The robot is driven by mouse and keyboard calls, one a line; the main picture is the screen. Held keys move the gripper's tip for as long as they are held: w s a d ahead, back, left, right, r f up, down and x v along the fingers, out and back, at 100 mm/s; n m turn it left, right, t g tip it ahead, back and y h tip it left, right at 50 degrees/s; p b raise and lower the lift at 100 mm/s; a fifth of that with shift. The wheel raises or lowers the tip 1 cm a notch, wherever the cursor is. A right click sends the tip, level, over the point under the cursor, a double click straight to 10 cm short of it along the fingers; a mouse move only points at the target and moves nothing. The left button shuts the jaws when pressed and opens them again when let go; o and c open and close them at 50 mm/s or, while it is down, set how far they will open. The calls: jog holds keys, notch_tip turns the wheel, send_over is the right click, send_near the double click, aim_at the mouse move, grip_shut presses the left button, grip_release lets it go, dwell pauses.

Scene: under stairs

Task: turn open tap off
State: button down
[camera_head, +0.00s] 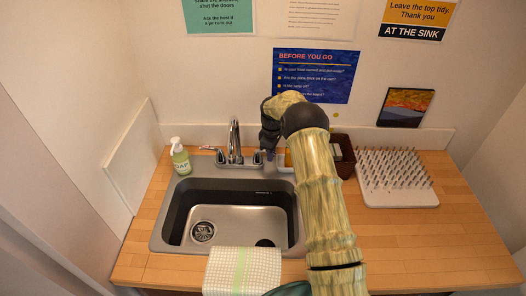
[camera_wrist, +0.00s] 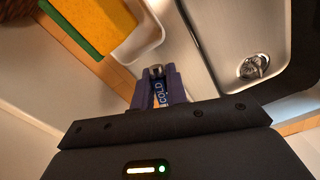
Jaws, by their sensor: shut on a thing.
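The chrome tap (camera_head: 234,142) stands behind the sink, with its hot handle (camera_head: 210,149) on the left. My gripper (camera_head: 268,153) is at the right side of the tap, where the other handle is mostly hidden by it. In the wrist view my gripper (camera_wrist: 158,88) has its blue fingers closed on the cold handle (camera_wrist: 156,71). Its metal end shows at the fingertips and a "COLD" label shows between the fingers. I can make out no water stream in either view.
The sink basin (camera_head: 178,215) has a drain (camera_head: 203,231) and a checked cloth (camera_head: 242,270) over its front edge. A soap bottle (camera_head: 180,157) stands left. A sponge (camera_wrist: 105,22), brown basket (camera_head: 345,162) and spiked drying rack (camera_head: 398,178) are right. The right counter front is clear.

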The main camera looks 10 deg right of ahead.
jog(key=w+n, duration=0.1)
jog(key=n, duration=0.1)
jog(key=w+n, duration=0.1)
jog(key=n, duration=0.1)
jog(key=shift+d, duration=0.35)
jog(key=c, duration=0.6)
grip_release()
jog(key=shift+s, duration=0.1)
notch_tip(320, 180, up, 7)
jog(key=p, duration=0.4)
jog(key=shift+r, duration=0.1)
